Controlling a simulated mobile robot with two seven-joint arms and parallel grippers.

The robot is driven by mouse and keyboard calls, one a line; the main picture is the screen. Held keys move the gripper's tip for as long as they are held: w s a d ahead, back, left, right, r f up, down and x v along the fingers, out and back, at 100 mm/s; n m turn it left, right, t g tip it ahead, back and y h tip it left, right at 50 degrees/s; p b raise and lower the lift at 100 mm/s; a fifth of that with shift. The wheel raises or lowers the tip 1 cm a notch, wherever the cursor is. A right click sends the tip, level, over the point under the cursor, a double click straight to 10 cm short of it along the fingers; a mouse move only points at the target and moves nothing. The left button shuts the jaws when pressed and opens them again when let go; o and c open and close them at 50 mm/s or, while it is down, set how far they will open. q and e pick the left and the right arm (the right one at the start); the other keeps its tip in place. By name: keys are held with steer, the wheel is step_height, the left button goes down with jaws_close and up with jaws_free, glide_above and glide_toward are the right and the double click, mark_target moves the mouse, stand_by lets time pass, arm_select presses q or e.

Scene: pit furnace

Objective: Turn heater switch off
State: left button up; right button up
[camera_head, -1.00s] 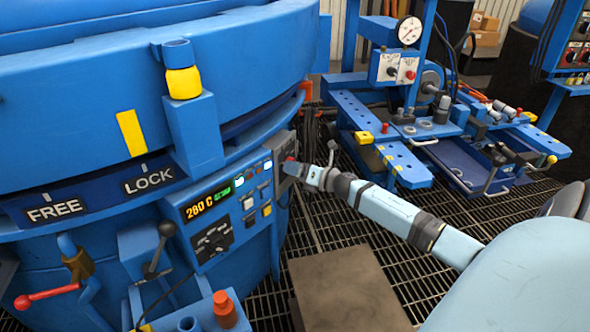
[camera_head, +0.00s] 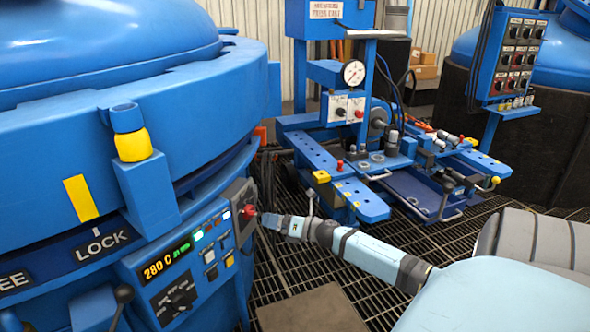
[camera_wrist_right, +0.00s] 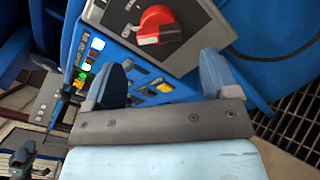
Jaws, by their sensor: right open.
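A red rotary switch knob (camera_head: 249,211) sits on a grey box (camera_head: 239,194) at the right end of the blue furnace control panel. My left gripper is not in view.
The control panel shows an orange 280 C display (camera_head: 158,267), lit indicators and a black dial (camera_head: 176,299). The blue furnace body (camera_head: 150,80) fills the left. A blue bench with a gauge (camera_head: 353,73) stands behind on the dark floor grating (camera_head: 290,275).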

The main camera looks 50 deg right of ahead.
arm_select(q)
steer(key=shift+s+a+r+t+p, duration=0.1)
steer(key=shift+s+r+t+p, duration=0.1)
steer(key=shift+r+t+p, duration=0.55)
arm_select(e)
steer(key=v, duration=0.7)
steer(key=shift+s, duration=0.15)
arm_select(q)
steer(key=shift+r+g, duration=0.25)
